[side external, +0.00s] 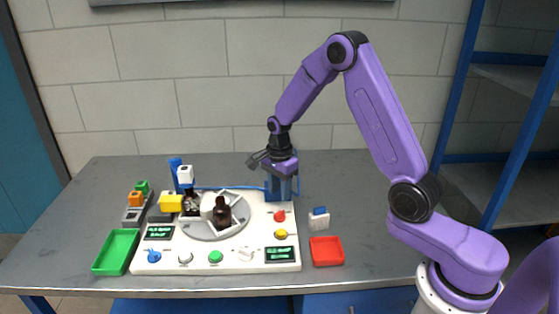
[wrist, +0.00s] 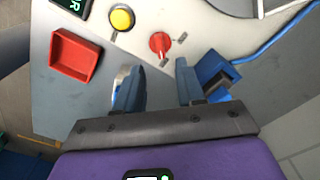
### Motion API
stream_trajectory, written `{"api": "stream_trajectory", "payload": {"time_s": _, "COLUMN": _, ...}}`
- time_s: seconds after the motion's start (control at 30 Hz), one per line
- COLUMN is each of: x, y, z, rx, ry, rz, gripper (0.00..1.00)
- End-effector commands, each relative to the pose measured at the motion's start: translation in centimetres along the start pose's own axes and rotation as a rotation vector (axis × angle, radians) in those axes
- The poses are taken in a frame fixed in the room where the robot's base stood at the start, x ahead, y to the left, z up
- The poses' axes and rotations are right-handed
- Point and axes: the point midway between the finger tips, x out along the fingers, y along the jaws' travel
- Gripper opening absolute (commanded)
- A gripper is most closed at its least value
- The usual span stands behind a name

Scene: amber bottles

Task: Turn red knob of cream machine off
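The cream machine (side external: 245,262) stands on the grey table; part of its panel shows in the wrist view (wrist: 100,30). Its red knob (side external: 279,215) is at the right side of the panel, behind the yellow knob. In the wrist view the red knob (wrist: 160,43) lies just beyond the gap between my fingertips, with small dark marks beside it. My gripper (side external: 282,192) points down near the machine's back right corner, apart from the knob. In the wrist view my gripper (wrist: 158,78) is open, with nothing between the fingers.
The yellow knob (side external: 281,234) sits close to the red one. A blue fixture (wrist: 213,72) with a blue cable is beside my right finger. A red tray (side external: 326,251) and a blue-and-white block (side external: 319,219) stand right of the machine. Dark bottles (side external: 222,212) stand on the turntable.

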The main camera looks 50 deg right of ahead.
Motion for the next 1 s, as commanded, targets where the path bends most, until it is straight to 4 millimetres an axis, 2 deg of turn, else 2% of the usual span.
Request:
{"api": "stream_trajectory", "payload": {"time_s": 0.1, "x": -2.7, "y": -0.1, "z": 0.0, "rx": 0.001, "ry": 0.000, "rz": -0.007, "gripper": 0.38}}
{"api": "stream_trajectory", "payload": {"time_s": 0.3, "x": -6.7, "y": -0.1, "z": 0.0, "rx": 0.000, "ry": 0.000, "rz": -0.006, "gripper": 0.38}}
{"api": "stream_trajectory", "payload": {"time_s": 0.5, "x": -9.2, "y": -0.1, "z": 0.0, "rx": 0.000, "ry": 0.000, "rz": -0.003, "gripper": 0.38}}
{"api": "stream_trajectory", "payload": {"time_s": 0.7, "x": -10.0, "y": 0.0, "z": 0.0, "rx": 0.001, "ry": 0.000, "rz": 0.000, "gripper": 0.38}}
{"api": "stream_trajectory", "payload": {"time_s": 1.0, "x": -10.0, "y": 0.0, "z": 0.1, "rx": -0.003, "ry": 0.000, "rz": 0.000, "gripper": 0.38}}
